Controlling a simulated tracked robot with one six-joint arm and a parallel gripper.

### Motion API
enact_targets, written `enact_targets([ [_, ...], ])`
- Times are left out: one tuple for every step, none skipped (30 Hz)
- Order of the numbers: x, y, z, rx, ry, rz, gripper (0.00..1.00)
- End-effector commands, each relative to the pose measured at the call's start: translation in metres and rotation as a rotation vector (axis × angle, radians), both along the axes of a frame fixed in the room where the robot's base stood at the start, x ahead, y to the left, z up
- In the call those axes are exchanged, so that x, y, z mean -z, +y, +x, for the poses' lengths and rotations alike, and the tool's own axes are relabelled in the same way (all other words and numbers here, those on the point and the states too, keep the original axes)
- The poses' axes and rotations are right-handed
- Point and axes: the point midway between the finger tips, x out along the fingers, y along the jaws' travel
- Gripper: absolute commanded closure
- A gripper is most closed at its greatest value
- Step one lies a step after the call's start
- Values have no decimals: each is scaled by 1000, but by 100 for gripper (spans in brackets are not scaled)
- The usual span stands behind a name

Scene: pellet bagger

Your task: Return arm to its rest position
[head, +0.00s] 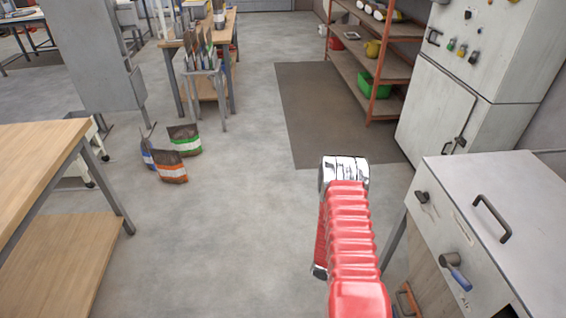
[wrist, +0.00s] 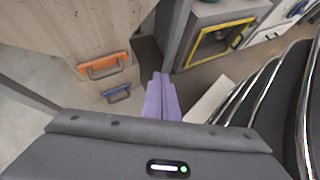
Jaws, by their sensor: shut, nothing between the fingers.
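My arm, in a red ribbed sleeve with a chrome joint, reaches forward and down at the lower right of the head view. My gripper is hidden in the head view. In the wrist view my gripper (wrist: 160,78) shows two purple fingers pressed together, with nothing between them. The fingers point toward the floor between a pale wooden panel (wrist: 75,35) on the left and a grey cabinet (wrist: 205,22) with a yellow-framed opening (wrist: 222,42). They appear apart from both.
A grey machine cabinet (head: 500,180) with handles stands close right of my arm. A wooden bench (head: 35,160) is at the left, with several bags (head: 171,166) on the floor beyond. The middle floor is clear.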

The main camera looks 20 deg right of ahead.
Motion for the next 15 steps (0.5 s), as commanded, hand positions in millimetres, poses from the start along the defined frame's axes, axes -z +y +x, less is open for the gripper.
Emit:
enact_targets([
  [-14,2,6,26,-17,-9,100],
  [-21,4,8,43,-26,-14,100],
  [-30,7,11,63,-38,-19,100],
  [-37,9,13,78,-46,-23,100],
  [-44,11,16,93,-56,-27,100],
  [-53,13,19,113,-69,-31,100],
  [-60,16,21,127,-78,-34,100],
  [-66,18,23,142,-88,-37,100],
  [-75,21,27,159,-102,-40,100],
  [-82,23,29,172,-112,-43,100],
  [-88,26,31,186,-122,-45,100],
  [-97,30,35,204,-136,-48,100],
  [-103,32,37,215,-147,-50,100],
  [-109,35,39,229,-157,-51,100],
  [-118,38,42,245,-173,-53,100],
])
